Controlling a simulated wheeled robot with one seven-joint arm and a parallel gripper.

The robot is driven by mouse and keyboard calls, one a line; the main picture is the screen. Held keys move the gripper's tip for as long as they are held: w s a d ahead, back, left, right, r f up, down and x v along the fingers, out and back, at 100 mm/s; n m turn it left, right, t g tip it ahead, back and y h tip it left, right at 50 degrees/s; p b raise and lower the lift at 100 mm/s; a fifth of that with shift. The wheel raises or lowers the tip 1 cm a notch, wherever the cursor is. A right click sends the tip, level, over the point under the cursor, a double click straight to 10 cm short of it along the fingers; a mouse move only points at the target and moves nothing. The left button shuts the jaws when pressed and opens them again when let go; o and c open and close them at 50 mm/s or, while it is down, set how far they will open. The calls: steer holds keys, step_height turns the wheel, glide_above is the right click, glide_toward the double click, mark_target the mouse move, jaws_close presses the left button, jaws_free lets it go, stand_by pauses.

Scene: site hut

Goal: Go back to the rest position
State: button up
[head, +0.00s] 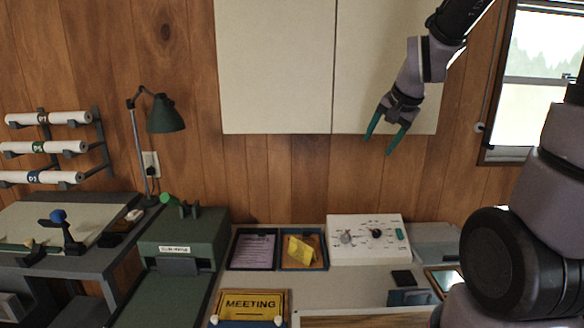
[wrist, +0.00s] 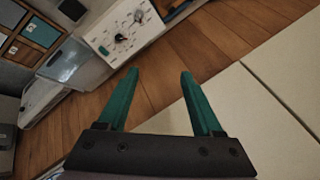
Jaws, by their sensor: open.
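My gripper (head: 379,140) hangs in the air in front of the white wall cabinet, high above the desk. Its two green fingers are spread apart and nothing is between them. In the wrist view my gripper (wrist: 160,95) also shows open and empty, with wood wall panelling behind the fingers.
A white control box (head: 350,252) with knobs stands on the desk below; it also shows in the wrist view (wrist: 135,40). Two trays (head: 232,262) and a yellow MEETING sign (head: 250,303) lie left of it. A green lamp (head: 165,115), the cabinet (head: 275,70) and a window (head: 530,90) surround the space.

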steer(key=s+d+r+n, duration=0.1)
steer(key=s+r, duration=0.4)
steer(key=s, duration=0.3)
steer(key=s+d+r+n, duration=0.1)
steer(key=s+r+n, duration=0.1)
steer(key=s+r, duration=0.3)
steer(key=s, duration=0.3)
steer(key=shift+s+d+r+n+t, duration=0.15)
steer(key=shift+d+n+t, duration=0.15)
stand_by(0.5)
